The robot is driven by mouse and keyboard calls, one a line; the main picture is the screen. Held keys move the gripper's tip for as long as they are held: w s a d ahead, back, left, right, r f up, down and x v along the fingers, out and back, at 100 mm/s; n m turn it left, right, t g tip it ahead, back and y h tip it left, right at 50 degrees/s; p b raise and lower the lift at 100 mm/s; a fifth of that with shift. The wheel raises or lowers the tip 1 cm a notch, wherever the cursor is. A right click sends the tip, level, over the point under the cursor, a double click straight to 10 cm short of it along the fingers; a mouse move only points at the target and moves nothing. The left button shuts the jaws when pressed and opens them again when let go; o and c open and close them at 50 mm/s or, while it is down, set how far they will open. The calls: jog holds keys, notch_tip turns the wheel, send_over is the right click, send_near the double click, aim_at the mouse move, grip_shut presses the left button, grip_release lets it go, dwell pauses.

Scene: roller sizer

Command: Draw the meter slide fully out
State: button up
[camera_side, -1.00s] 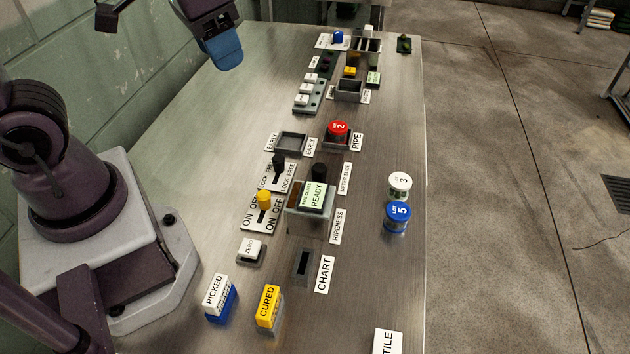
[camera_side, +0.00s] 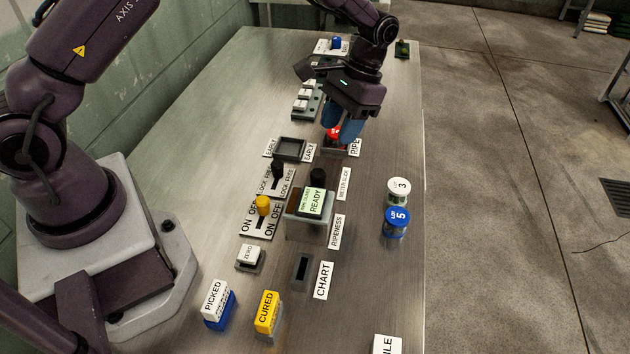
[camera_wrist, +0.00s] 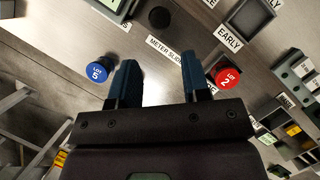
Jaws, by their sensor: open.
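The meter slide's black knob (camera_side: 318,176) stands behind the readiness display box (camera_side: 306,222), beside the white METER SLIDE label (camera_side: 344,184). Most of the slide's body is hidden by the box. The wrist view also shows the round black knob (camera_wrist: 159,17) beyond my fingertips, with the label (camera_wrist: 168,50) nearer them. My gripper (camera_side: 343,130) hangs over the RIPE tray area, away from the knob. It is open and empty, with blue fingers spread apart in the wrist view (camera_wrist: 158,62).
The red lot 2 jar (camera_wrist: 228,77) is right of my fingers in the wrist view. The blue lot 5 jar (camera_side: 396,223) and white lot 3 jar (camera_side: 398,190) stand near the table's right edge. The lock lever (camera_side: 277,168) and yellow ON/OFF lever (camera_side: 263,206) are left of the box.

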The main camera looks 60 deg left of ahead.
aim_at(319, 172)
jog(key=x, duration=1.3)
jog(key=shift+s+r, duration=0.1)
jog(key=shift+s, duration=0.05)
jog(key=shift+c, duration=0.3)
